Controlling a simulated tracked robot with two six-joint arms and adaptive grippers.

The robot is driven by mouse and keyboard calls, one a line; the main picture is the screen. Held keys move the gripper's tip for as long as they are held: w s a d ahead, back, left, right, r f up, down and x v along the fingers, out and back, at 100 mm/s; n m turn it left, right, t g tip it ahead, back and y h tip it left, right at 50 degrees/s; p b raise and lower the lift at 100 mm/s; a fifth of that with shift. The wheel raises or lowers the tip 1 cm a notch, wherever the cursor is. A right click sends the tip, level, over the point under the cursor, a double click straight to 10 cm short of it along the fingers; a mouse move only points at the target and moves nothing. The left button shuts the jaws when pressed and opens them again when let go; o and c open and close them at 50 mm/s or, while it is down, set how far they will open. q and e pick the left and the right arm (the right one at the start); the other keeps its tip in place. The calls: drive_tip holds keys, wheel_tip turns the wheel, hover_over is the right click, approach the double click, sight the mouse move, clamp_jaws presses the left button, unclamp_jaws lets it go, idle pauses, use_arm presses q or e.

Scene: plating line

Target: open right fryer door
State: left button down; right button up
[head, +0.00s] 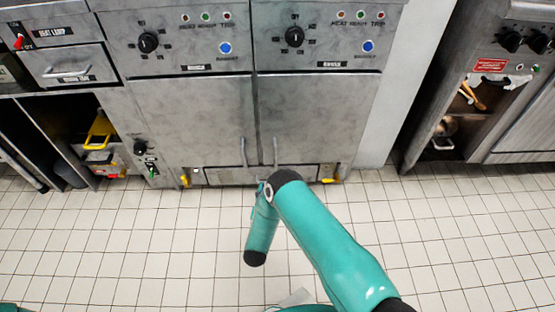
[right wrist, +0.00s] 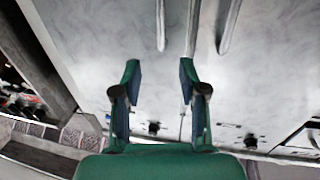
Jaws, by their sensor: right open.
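The right fryer door (head: 318,125) is a grey metal panel and is shut. Its upright bar handle (head: 275,150) is low beside the centre seam, partly behind my right arm. The right wrist view looks upside down, with the control panels at the bottom. There my right gripper (right wrist: 160,75) is open and empty, facing the doors. The right door's handle (right wrist: 160,25) lies ahead, in line with the gap between the fingers. I cannot tell how far off it is. My left gripper is in neither view.
The left fryer door (head: 190,120) is shut, with its own handle (head: 243,152) close beside the right one. A stove (head: 490,70) with an open shelf stands at the right. An open cabinet (head: 85,135) stands at the left. The tiled floor (head: 130,250) is clear.

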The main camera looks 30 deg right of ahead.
sight(276, 156)
drive_tip(key=b+x, duration=0.5)
drive_tip(key=x, duration=1)
drive_tip(key=shift+w+d, duration=0.5)
drive_tip(key=shift+r, duration=0.1)
clamp_jaws()
